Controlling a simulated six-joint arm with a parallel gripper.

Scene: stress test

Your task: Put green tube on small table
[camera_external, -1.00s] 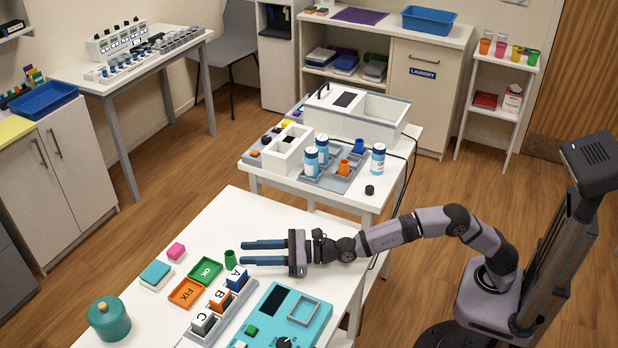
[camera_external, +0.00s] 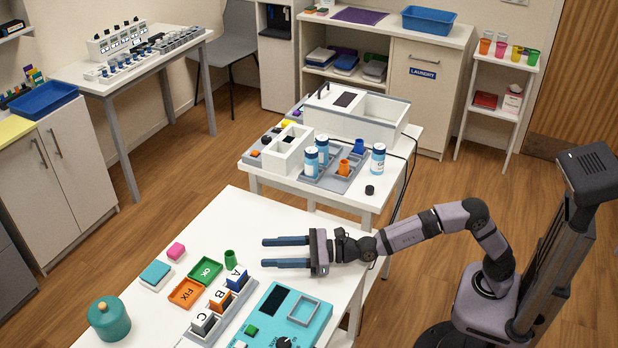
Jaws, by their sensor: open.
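The green tube (camera_external: 230,259) stands upright on the near white table (camera_external: 262,212), between the green OK tray (camera_external: 204,270) and the block marked A. My gripper (camera_external: 263,252) is open and empty over the same table. Its two blue fingers point left toward the tube, with a gap between fingertips and tube. A smaller white table (camera_external: 376,207) stands behind it, carrying a grey rack, bottles and a white machine. I cannot tell whether this is the small table named in the task.
Blocks A, B and C (camera_external: 220,300) stand in a grey rack near the tube. A teal device (camera_external: 290,316) lies below my gripper in the picture. The table's back strip is clear.

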